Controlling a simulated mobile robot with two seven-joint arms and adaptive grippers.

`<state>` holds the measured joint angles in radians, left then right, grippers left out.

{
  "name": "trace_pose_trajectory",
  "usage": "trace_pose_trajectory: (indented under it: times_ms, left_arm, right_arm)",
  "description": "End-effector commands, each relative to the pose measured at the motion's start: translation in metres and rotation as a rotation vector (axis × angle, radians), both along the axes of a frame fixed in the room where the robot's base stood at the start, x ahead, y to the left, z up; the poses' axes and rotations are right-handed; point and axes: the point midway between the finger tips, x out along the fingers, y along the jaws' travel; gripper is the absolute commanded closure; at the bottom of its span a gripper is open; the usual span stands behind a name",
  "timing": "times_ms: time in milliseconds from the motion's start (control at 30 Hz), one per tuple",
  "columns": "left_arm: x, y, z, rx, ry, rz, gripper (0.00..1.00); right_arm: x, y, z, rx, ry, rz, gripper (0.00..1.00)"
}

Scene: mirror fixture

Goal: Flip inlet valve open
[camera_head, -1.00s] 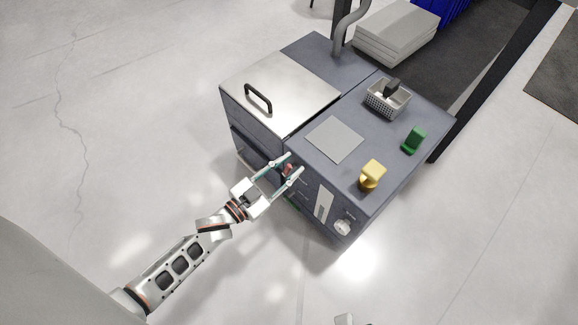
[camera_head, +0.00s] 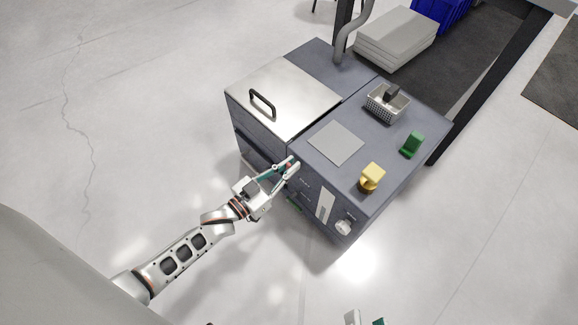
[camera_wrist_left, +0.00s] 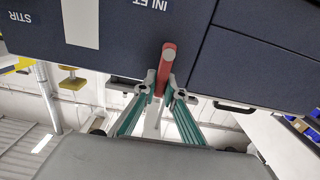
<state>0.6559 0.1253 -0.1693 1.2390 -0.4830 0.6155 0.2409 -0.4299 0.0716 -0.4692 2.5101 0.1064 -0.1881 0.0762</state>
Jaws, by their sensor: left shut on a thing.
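The inlet valve's red lever (camera_wrist_left: 167,62) sticks out from the dark front panel under the INLET label in the left wrist view. In the head view only a small bit of red (camera_head: 289,166) shows between the fingers. My left gripper (camera_head: 291,167) is at the machine's front face, shut on the red lever; its fingertips (camera_wrist_left: 160,92) lie on either side of it in the left wrist view. My right gripper (camera_head: 365,320) shows only its fingertips at the bottom edge of the head view. They are apart, with nothing seen between them.
The grey machine has a metal lid with a black handle (camera_head: 262,103). A white knob (camera_head: 344,227) is on its front, right of my left gripper. The floor in front is clear.

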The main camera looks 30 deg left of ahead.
Motion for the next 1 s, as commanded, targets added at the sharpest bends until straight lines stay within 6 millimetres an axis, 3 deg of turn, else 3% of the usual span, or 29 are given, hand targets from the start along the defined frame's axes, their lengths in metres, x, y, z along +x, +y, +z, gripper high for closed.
trace_pose_trajectory:
  times_ms: [133, 167, 200, 667, 1000]
  left_arm:
    - [0.0, 0.001, 0.0, -0.003, 0.0, 0.002, 1.0]
    - [0.0, 0.001, 0.0, -0.003, 0.0, 0.002, 0.82]
    - [0.0, 0.001, 0.0, -0.002, 0.0, 0.002, 0.72]
    - [-0.008, 0.004, -0.001, 0.0, 0.001, 0.001, 0.72]
    - [-0.068, 0.025, -0.002, 0.001, 0.003, 0.001, 0.72]
  right_arm:
    - [0.0, 0.0, -0.001, 0.002, 0.002, 0.0, 0.67]
    - [0.0, 0.0, -0.001, 0.003, 0.001, -0.001, 0.67]
    - [0.0, 0.0, 0.0, 0.003, 0.001, -0.001, 0.67]
    - [0.0, 0.0, 0.0, 0.004, 0.001, -0.002, 0.67]
    - [0.0, 0.0, 0.0, 0.004, 0.001, -0.002, 0.67]
